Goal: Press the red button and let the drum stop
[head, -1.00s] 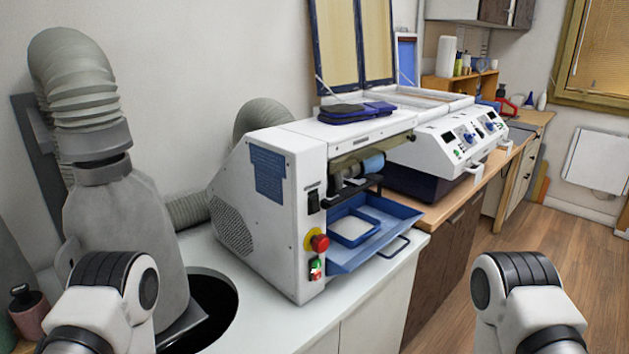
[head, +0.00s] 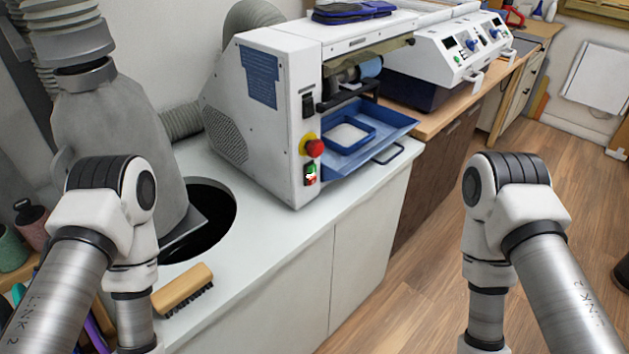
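The red button (head: 314,148) is a round mushroom knob on a yellow base, on the front face of the white machine (head: 268,105). A small green and red switch (head: 310,174) sits just below it. The drum (head: 370,68) shows partly in the machine's opening, above the blue tray (head: 385,128); I cannot tell whether it turns. Both my arms are in view, left and right of the machine's front, apart from it. Their links run down out of the picture's bottom edge, so both grippers are hidden from view.
The white counter (head: 262,262) has a round dark hole and a wooden brush (head: 183,289) near its front edge. A grey extraction hood (head: 115,140) stands at left. A second white machine (head: 455,50) is behind right. The wooden floor (head: 425,275) between my arms is clear.

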